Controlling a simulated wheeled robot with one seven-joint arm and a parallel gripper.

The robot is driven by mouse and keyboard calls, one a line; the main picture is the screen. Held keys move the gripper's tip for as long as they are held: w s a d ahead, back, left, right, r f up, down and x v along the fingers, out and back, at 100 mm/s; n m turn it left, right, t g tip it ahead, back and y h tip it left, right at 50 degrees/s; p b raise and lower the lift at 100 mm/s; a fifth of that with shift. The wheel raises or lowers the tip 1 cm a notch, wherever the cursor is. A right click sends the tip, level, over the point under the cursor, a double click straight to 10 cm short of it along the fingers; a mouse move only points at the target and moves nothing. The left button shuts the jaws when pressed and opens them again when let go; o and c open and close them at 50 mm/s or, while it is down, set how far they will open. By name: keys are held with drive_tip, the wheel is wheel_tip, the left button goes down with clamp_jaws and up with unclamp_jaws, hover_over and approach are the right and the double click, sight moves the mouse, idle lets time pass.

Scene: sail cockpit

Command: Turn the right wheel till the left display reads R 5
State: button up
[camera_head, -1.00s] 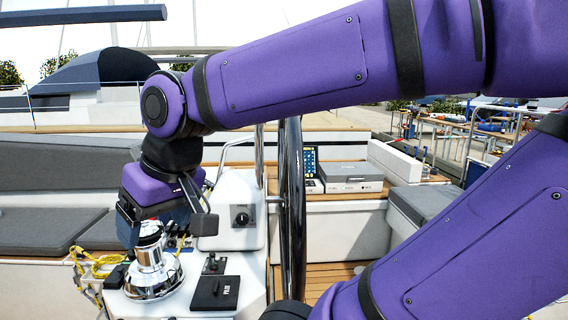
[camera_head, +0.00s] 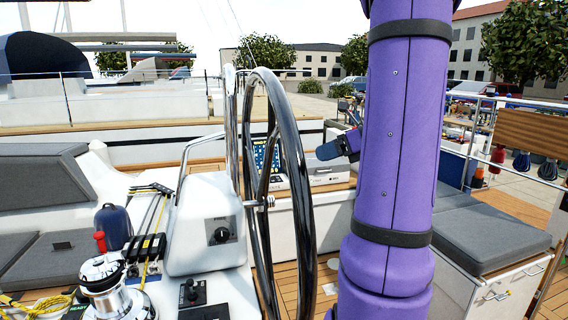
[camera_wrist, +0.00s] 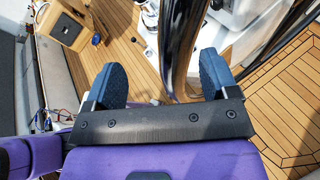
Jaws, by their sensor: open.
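The right wheel (camera_head: 302,185) has a glossy dark rim, seen nearly edge-on in the middle of the head view. My gripper (camera_head: 320,151) shows just right of the rim, partly hidden behind my arm. In the wrist view, my gripper (camera_wrist: 162,78) is open with its two blue-grey pads apart. The wheel rim (camera_wrist: 176,45) shows between and beyond the pads, nearer the right one; I cannot tell if it touches. A display (camera_head: 265,155) with a lit bluish screen is behind the wheel, partly covered by it. Its reading is too small to make out.
A white console (camera_head: 208,215) with a round knob stands left of the wheel. A chrome winch (camera_head: 103,285) with a red-topped handle is at the lower left. A grey cushioned bench (camera_head: 490,240) is at the right. Teak floor (camera_wrist: 268,110) is open to the right.

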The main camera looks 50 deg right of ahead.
sight(287, 127)
drive_tip(key=w+a+f, duration=0.1)
drive_tip(key=w, duration=0.1)
drive_tip(key=w+f+m, duration=0.1)
drive_tip(key=w, duration=0.2)
drive_tip(key=w+a+f+m+t, duration=0.1)
drive_tip(key=w+f, duration=0.1)
drive_tip(key=w, duration=0.1)
drive_tip(key=shift+w+a+f, duration=0.1)
drive_tip(key=shift+w+a, duration=0.1)
drive_tip(key=shift+a, duration=0.1)
